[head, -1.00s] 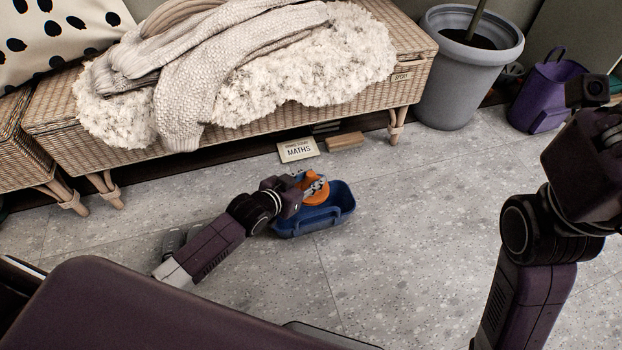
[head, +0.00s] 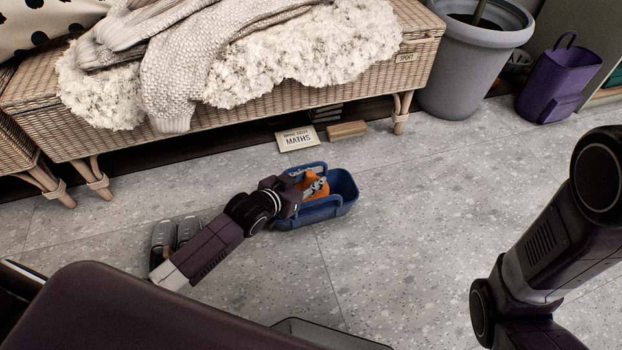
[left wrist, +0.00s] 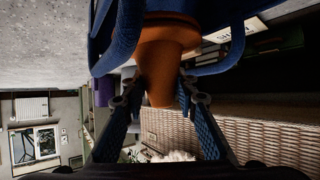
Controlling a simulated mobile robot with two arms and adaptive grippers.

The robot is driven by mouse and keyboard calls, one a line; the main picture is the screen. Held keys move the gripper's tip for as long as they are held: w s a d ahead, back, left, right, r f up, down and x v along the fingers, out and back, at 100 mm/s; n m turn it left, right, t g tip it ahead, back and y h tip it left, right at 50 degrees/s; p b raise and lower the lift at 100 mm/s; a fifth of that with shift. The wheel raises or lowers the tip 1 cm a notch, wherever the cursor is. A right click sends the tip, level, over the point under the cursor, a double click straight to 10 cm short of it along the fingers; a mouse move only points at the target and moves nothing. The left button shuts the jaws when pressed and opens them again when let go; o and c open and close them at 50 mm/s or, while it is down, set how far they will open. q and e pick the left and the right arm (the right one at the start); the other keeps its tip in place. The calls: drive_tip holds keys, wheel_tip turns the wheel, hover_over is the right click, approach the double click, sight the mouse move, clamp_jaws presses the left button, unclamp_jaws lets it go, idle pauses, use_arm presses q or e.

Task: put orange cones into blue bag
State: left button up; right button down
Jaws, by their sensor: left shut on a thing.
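The blue bag (head: 322,211) sits open on the grey floor, with raised handles. An orange cone (head: 313,187) is inside the bag's opening. My left gripper (head: 318,184) reaches into the bag from the left and is shut on this cone. In the left wrist view, the orange cone (left wrist: 165,58) sits between the two fingers of my left gripper (left wrist: 160,97), with the blue bag (left wrist: 122,38) and its handles around it. The cone's lower end is hidden. My right gripper is out of view; only part of the right arm shows.
A wicker bench (head: 290,103) with a fleece and knitted throw stands behind. A "MATHS" book (head: 297,139) and a wooden block (head: 347,130) lie by it. Grey shoes (head: 175,236) are left of the bag. A planter (head: 470,65) and purple bag (head: 556,85) stand back right. Floor right of the bag is clear.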

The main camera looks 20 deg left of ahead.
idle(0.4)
use_arm(q)
drive_tip(key=shift+f+b, duration=0.85)
drive_tip(key=shift+f, duration=1.15)
drive_tip(key=o, duration=1.2)
drive_tip(key=shift+o, duration=0.2)
drive_tip(key=v, duration=1.2)
